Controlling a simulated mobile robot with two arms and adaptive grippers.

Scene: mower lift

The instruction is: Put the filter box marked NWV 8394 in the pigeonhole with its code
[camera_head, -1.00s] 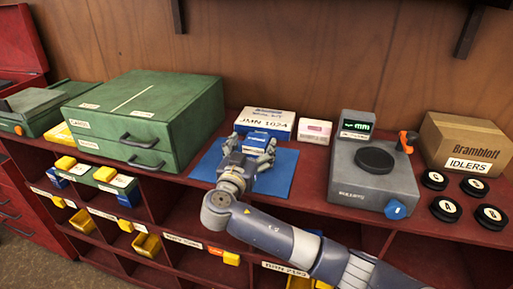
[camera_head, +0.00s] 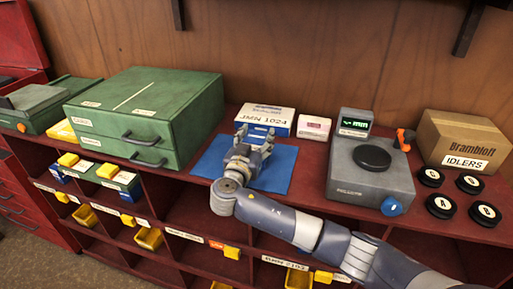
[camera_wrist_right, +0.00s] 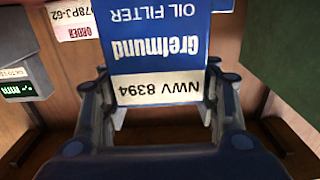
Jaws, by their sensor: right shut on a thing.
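The filter box (camera_wrist_right: 155,60) is blue with a white label that reads NWV 8394, upside down in the right wrist view. My right gripper (camera_head: 256,136) is shut on it, with one finger on each side, as the right wrist view (camera_wrist_right: 160,88) shows. In the head view the gripper is over the far part of the blue mat (camera_head: 275,180), and the held box is mostly hidden. The pigeonhole shelf (camera_head: 196,216) runs below the bench top; most of its code labels are too small to read. My left gripper is not in view.
A white and blue box marked JMN 1024 (camera_head: 267,116) stands just behind the gripper. A pink and white box (camera_head: 314,128) and a grey scale (camera_head: 370,175) stand to its right. A green drawer cabinet (camera_head: 150,120) stands on the left. Yellow bins (camera_head: 149,238) fill some pigeonholes.

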